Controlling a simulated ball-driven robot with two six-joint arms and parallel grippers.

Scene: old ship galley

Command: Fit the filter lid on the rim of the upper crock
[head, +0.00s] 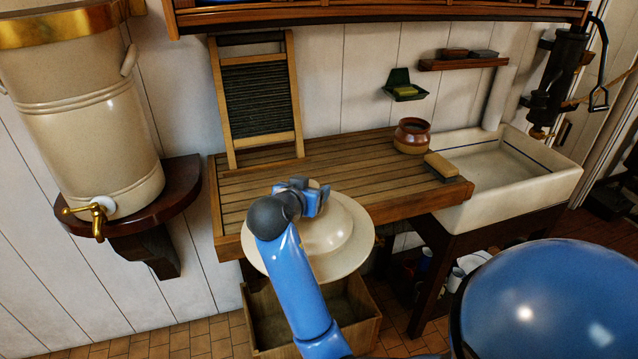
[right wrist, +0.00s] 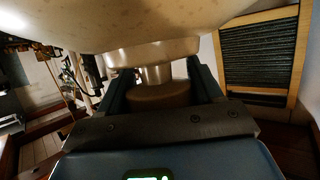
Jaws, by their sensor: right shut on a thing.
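The filter lid (head: 352,232) is a round cream disc with a raised dome. It also fills the top of the right wrist view (right wrist: 150,25). My right gripper (head: 306,196) is shut on the lid's knob, which sits between its fingers in the right wrist view (right wrist: 157,74). The lid is held in the air in front of the slatted draining board, well apart from the filter. The cream stoneware filter crock (head: 85,110) stands at the left with a brass band (head: 55,25) near the picture's top. The upper crock's rim is out of view. My left gripper is not in view.
A dark wall shelf (head: 178,205) bears the crock, whose brass tap (head: 98,215) sticks out in front. A washboard (head: 258,100) leans at the back of the draining board (head: 350,165). A brown pot (head: 412,135) and brush (head: 441,166) stand near the white sink (head: 510,175). A wooden crate (head: 365,318) is below.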

